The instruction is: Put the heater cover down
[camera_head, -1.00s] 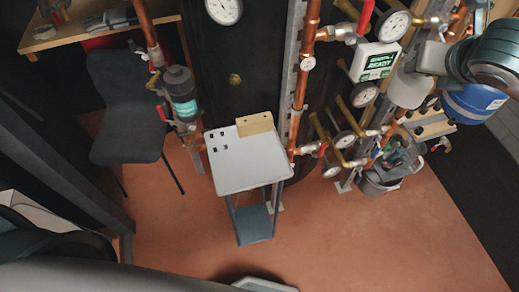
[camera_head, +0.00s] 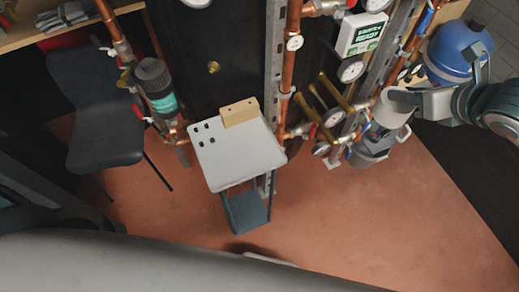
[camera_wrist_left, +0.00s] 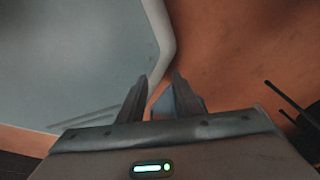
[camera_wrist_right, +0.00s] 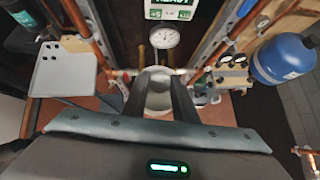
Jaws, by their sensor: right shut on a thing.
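The heater cover (camera_head: 391,107) appears to be the pale grey, rounded cylinder at the right of the head view. My right gripper (camera_head: 408,102) is shut on it and holds it in the air in front of the pipes. In the right wrist view the cover (camera_wrist_right: 158,90) sits between the two dark fingers (camera_wrist_right: 162,98). Its far side is hidden. In the left wrist view my left gripper (camera_wrist_left: 158,88) is empty, its fingertips apart. The left fingers are not visible in the head view.
A small stand with a white top (camera_head: 235,160) carries a wooden block (camera_head: 239,112). Copper pipes with gauges and valves rise behind. A blue tank (camera_head: 455,50) is at right, a grey bucket (camera_head: 368,157) below the cover. A dark chair (camera_head: 100,110) is at left. Open floor lies in front.

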